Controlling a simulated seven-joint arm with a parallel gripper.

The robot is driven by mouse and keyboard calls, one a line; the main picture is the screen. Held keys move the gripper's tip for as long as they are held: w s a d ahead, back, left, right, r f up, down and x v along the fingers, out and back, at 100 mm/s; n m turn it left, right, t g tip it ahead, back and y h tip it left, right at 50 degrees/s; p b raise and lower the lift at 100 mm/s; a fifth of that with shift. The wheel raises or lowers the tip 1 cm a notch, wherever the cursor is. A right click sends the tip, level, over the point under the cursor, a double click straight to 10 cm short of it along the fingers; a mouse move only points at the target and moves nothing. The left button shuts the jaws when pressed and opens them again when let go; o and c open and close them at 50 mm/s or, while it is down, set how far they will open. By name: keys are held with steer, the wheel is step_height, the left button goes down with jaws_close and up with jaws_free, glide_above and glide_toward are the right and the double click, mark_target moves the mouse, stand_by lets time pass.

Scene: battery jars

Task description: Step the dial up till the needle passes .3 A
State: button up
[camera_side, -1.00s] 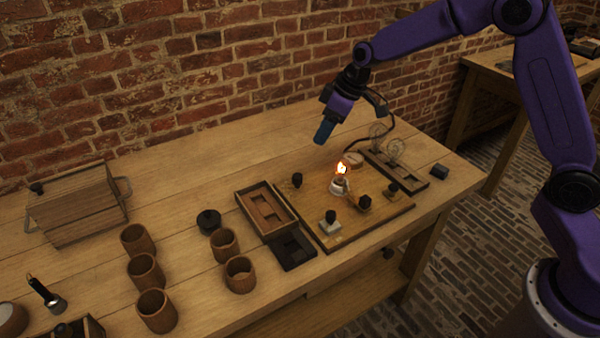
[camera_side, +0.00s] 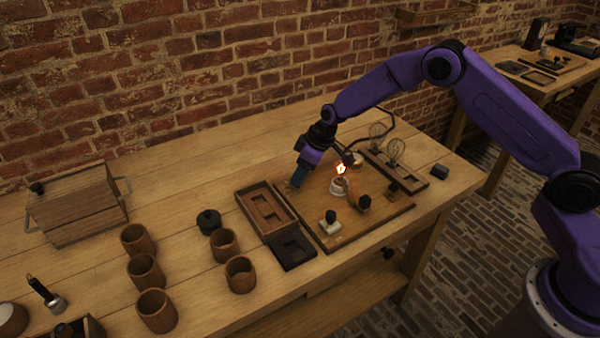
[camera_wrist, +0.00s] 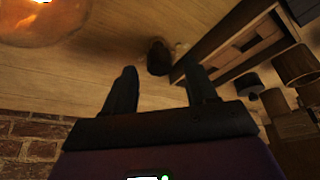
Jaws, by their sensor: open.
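My gripper (camera_side: 297,181) is lowered over the rear left part of the wooden circuit board (camera_side: 312,218). In the wrist view its two dark fingers (camera_wrist: 161,78) are apart, with a dark round knob (camera_wrist: 158,57) just beyond the gap between their tips; I cannot tell whether they touch it. In the side view my gripper hides that knob. A bulb (camera_side: 341,170) glows on a pale base in the board's middle; its glass also shows in the wrist view (camera_wrist: 45,25). I cannot make out a dial scale or needle.
Other black-topped fittings (camera_side: 331,216) stand on the board. A wooden tray (camera_side: 246,204) and a dark tray (camera_side: 300,259) lie left of it. Several wooden cups (camera_side: 225,243) stand farther left. A rack with clear bulbs (camera_side: 437,182) is behind right.

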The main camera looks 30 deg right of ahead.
steer(key=shift+w+a+f, duration=0.15)
steer(key=shift+w+f, duration=0.05)
steer(key=shift+f, duration=0.45)
steer(key=shift+c, duration=0.3)
steer(key=c, duration=1)
steer(key=shift+m, duration=0.3)
steer(key=shift+s+a+m+t+h, duration=0.15)
steer(key=shift+m+h, duration=0.3)
steer(key=shift+m, duration=0.75)
steer(key=shift+a+m+t+h, duration=0.1)
steer(key=shift+m+t+h, duration=0.25)
steer(key=shift+m, duration=1.15)
steer(key=o, duration=1.1)
steer(key=shift+c, duration=0.2)
